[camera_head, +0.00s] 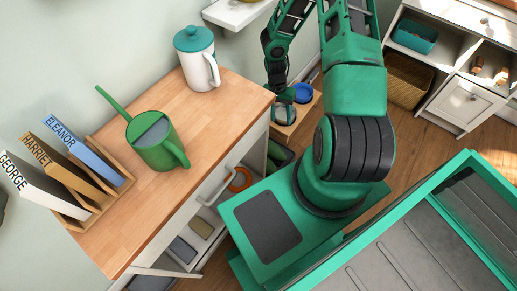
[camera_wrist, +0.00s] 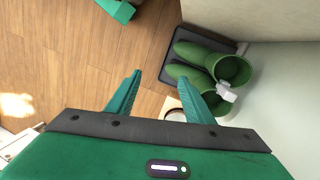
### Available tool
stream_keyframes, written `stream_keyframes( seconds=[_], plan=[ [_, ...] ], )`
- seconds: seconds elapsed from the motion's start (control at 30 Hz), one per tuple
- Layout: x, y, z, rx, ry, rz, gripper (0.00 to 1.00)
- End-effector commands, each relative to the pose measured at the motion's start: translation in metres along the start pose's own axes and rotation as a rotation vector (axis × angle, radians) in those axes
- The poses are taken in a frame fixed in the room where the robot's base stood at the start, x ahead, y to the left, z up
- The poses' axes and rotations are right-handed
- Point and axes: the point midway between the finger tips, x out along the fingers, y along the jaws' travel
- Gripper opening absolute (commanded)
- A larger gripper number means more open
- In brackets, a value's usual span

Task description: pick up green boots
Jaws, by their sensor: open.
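A white tag (camera_wrist: 226,92) hangs at the boot openings. My gripper (camera_wrist: 160,77) is open and empty, its two green fingers apart. The right finger overlaps the lower boot in the picture; I cannot tell whether they touch. In the head view my arm reaches down beyond the cabinet, and I cannot clearly make out the boots there.
A wooden-topped cabinet (camera_head: 222,112) holds a green watering can (camera_head: 158,146), a white jug (camera_head: 203,71) and a file rack (camera_head: 117,166). Its open front faces my base. A pale wall (camera_wrist: 283,95) stands close right of the boots. Wooden floor (camera_wrist: 75,60) is clear to their left.

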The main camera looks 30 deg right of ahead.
Motion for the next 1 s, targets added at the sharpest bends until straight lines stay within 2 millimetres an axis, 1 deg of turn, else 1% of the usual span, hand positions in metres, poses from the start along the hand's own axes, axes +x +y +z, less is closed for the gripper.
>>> stream_keyframes(
  seconds=[0.03, 0.07, 0.1, 0.2, 0.3, 0.4, 0.5, 0.6, 0.8, 0.9, 1.0],
  plan=[
    [0.016, -0.021, -0.001, 0.016, -0.002, -0.026, 0.48],
    [0.022, -0.037, -0.005, 0.029, 0.006, -0.045, 0.48],
    [0.029, -0.058, -0.011, 0.047, 0.017, -0.072, 0.48],
    [0.041, -0.106, -0.026, 0.093, 0.046, -0.134, 0.48],
    [0.049, -0.139, -0.035, 0.132, 0.063, -0.178, 0.48],
    [0.053, -0.159, -0.041, 0.160, 0.071, -0.204, 0.48],
    [0.057, -0.168, -0.044, 0.176, 0.077, -0.217, 0.48],
    [0.066, -0.172, -0.046, 0.181, 0.077, -0.220, 0.48],
    [0.093, -0.176, -0.050, 0.184, 0.076, -0.220, 0.48],
    [0.103, -0.177, -0.052, 0.183, 0.076, -0.220, 0.48],
    [0.107, -0.178, -0.053, 0.184, 0.078, -0.220, 0.48]
  ],
)
